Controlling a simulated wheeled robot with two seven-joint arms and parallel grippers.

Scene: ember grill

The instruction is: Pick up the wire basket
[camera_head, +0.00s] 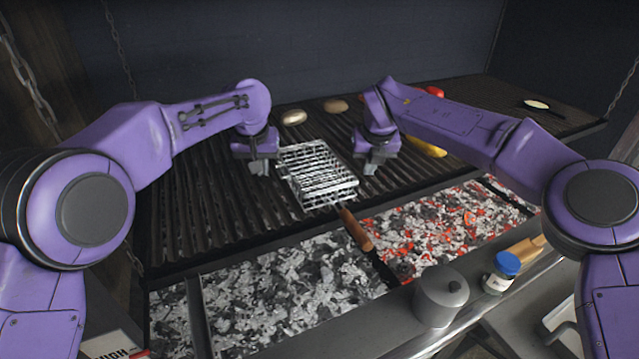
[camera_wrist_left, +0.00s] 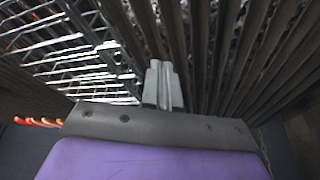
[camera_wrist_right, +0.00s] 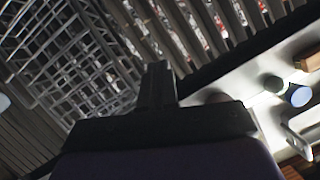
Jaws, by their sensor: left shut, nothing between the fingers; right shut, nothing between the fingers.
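The wire basket (camera_head: 318,176) is a silvery rectangular mesh lying on the dark grill grate (camera_head: 215,205), its wooden handle (camera_head: 356,229) pointing toward me over the coals. My left gripper (camera_head: 259,168) is shut and empty just left of the basket's far part. In the left wrist view, the fingers (camera_wrist_left: 162,85) are together above the bars, with the basket mesh (camera_wrist_left: 70,50) beside them. My right gripper (camera_head: 370,168) is shut and empty to the right of the basket. In the right wrist view, its fingers (camera_wrist_right: 157,85) are together beside the mesh (camera_wrist_right: 70,55). Neither gripper appears to hold the basket.
Two roundish items (camera_head: 294,117) (camera_head: 336,106) lie behind the basket. A yellow item (camera_head: 426,147) and red items are right of my right gripper. Glowing coals (camera_head: 450,225) lie in front. A metal pot (camera_head: 440,297) and blue-capped jar (camera_head: 501,272) stand on the front ledge.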

